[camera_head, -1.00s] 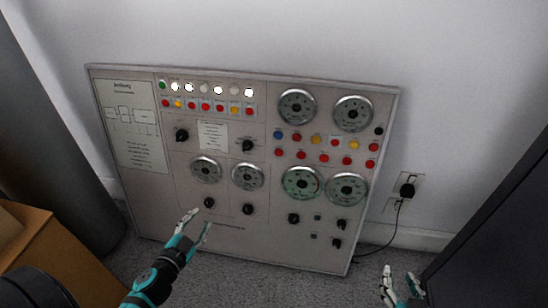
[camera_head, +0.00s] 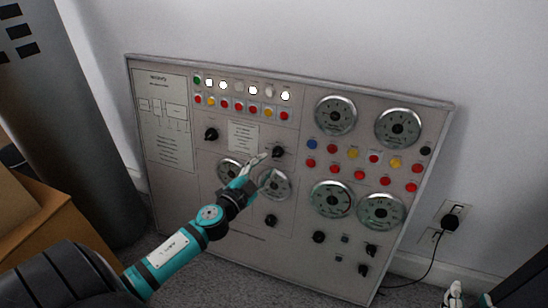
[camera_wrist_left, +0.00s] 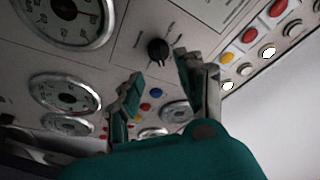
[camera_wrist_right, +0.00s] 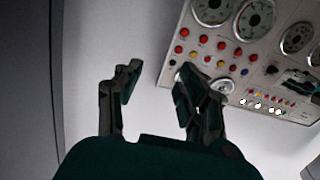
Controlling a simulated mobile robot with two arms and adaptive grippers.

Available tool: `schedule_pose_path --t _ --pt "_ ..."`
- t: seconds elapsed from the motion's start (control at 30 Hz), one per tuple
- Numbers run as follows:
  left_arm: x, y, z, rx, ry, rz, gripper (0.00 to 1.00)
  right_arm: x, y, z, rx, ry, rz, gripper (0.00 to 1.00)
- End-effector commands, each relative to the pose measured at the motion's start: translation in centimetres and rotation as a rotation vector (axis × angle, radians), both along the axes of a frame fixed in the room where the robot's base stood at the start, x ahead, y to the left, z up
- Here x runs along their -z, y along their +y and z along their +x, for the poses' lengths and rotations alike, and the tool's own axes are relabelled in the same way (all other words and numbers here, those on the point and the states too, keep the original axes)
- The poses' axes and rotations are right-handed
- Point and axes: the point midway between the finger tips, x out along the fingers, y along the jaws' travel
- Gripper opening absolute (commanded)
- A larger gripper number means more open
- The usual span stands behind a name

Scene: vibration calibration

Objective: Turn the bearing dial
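The grey control panel (camera_head: 215,205) leans against the wall and carries several black knobs and round gauges. Its labels are too small to read, so I cannot tell which dial is the bearing one. My left gripper (camera_head: 261,161) is open and empty, close to the upper middle black knob (camera_head: 279,152). In the left wrist view this knob (camera_wrist_left: 157,50) shows just beyond and between the parted fingertips, apart from them. Another black knob (camera_head: 211,134) is further left. My right gripper (camera_wrist_right: 158,76) is open and empty; only its fingertips show in the head view's lower right.
A socket with a black plug (camera_head: 450,222) and cord is on the wall right of the panel. A brown box (camera_head: 50,235) stands at the left, with a dark grey column (camera_head: 75,110) behind it. A dark cabinet (camera_head: 525,275) is at the lower right.

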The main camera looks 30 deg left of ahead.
Motion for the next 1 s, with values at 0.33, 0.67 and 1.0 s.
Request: schedule_pose_path --t 0.33,0.67,1.0 --pt "0.0 0.2 5.0 -0.001 -0.001 0.000 0.38 -0.8 0.1 0.2 -0.002 -0.053 0.013 0.40" --pt "0.0 0.2 5.5 0.000 0.000 -0.001 0.38 -1.3 0.4 0.3 -0.006 -0.071 0.018 0.40" --pt "0.0 0.2 5.5 0.001 0.001 -0.001 0.00 -1.4 0.4 0.4 -0.006 -0.072 0.018 0.40"
